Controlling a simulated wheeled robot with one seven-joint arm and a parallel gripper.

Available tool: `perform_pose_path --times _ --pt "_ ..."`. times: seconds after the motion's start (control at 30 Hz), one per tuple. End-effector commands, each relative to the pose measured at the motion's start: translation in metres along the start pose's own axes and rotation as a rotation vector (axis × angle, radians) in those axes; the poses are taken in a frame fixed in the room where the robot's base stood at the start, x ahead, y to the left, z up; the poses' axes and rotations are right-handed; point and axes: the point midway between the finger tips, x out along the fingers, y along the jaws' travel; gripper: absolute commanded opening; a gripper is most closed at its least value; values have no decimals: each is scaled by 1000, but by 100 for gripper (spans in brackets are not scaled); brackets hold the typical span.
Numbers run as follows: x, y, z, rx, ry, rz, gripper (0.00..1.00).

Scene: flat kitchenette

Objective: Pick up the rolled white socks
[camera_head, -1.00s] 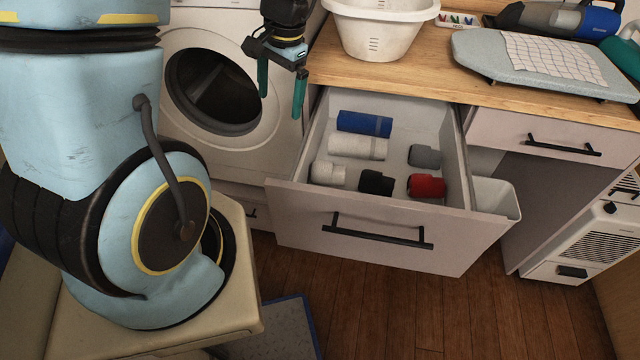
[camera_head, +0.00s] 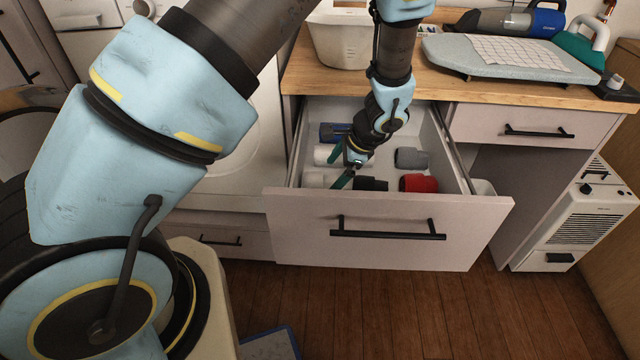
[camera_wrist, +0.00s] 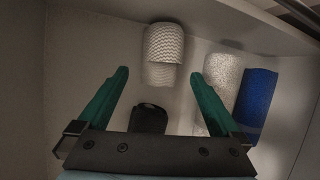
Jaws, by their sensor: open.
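The rolled white socks (camera_head: 314,180) lie in the front left of the open drawer (camera_head: 390,213), partly hidden by the drawer front. In the wrist view the short ribbed white roll (camera_wrist: 163,52) lies at the upper middle, ahead of and between my fingertips. My gripper (camera_head: 338,168) is open and empty, pointing down into the drawer; its two green fingers (camera_wrist: 160,74) stand apart on either side of the roll's near end in the picture. I cannot tell the height left between fingertips and socks.
A longer white roll (camera_wrist: 222,72) and a blue roll (camera_wrist: 259,95) lie to the right. Red (camera_head: 418,183) and grey (camera_head: 411,158) rolls lie right in the drawer. Drawer walls stand close around.

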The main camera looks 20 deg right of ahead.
Motion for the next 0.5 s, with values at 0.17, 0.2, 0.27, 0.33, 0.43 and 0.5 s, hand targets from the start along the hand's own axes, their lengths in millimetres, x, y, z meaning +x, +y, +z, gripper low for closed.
perform_pose_path --times 0.17,0.2,0.27,0.33,0.43,0.5 --pt "10 -1 2 -2 -1 1 100" --pt "14 -1 3 -2 -2 1 100" --pt "22 -2 4 -2 -4 2 100" --pt "31 -3 5 -1 -3 2 100" --pt "45 -3 5 -2 -2 2 100" --pt "52 -4 5 -2 -2 1 100"
